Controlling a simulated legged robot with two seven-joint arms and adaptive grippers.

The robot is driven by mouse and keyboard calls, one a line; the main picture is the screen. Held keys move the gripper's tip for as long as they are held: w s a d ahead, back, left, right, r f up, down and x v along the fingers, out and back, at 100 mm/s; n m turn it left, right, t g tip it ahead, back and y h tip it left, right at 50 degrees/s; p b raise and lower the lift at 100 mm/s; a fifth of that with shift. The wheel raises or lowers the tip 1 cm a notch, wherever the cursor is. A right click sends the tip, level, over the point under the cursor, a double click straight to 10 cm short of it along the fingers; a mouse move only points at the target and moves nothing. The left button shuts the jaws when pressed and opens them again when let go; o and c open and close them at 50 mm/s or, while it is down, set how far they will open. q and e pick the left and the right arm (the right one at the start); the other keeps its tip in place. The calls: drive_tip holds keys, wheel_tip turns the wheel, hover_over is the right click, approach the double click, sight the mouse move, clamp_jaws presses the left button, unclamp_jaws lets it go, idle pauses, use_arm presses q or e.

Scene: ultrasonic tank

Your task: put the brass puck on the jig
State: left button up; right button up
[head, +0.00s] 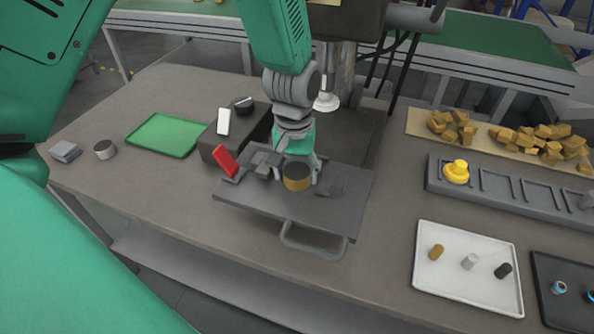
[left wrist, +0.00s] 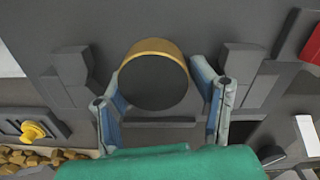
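The brass puck (head: 297,183), a short cylinder with a brass side and a dark top, is between the fingers of my left gripper (head: 296,175). In the left wrist view the puck (left wrist: 153,82) has one finger against each side. The jig (head: 262,198) is a grey plate with raised blocks, a front handle and a red lever (head: 226,161). The puck is over the middle of the plate, between the blocks. I cannot tell whether it touches the plate. My right gripper is out of view.
A green tray (head: 165,134), a grey cylinder (head: 104,149) and a dark box (head: 222,150) are left of the jig. A white tray (head: 440,281) with small cylinders and a grey rack (head: 515,207) with a yellow knob (head: 456,172) are to the right. Brass pieces lie behind the rack.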

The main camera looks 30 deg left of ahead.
sight(297, 169)
use_arm(q)
drive_tip(key=shift+a, duration=0.4)
drive_tip(key=shift+d+r, duration=0.15)
drive_tip(key=shift+d, duration=0.75)
drive_tip(key=shift+a, duration=0.6)
drive_tip(key=shift+r, duration=0.25)
wheel_tip(297, 169, up, 11)
drive_tip(key=shift+r+p, duration=0.2)
drive_tip(key=shift+p, duration=0.1)
drive_tip(key=shift+s+d, duration=0.1)
drive_tip(key=shift+d, duration=0.2)
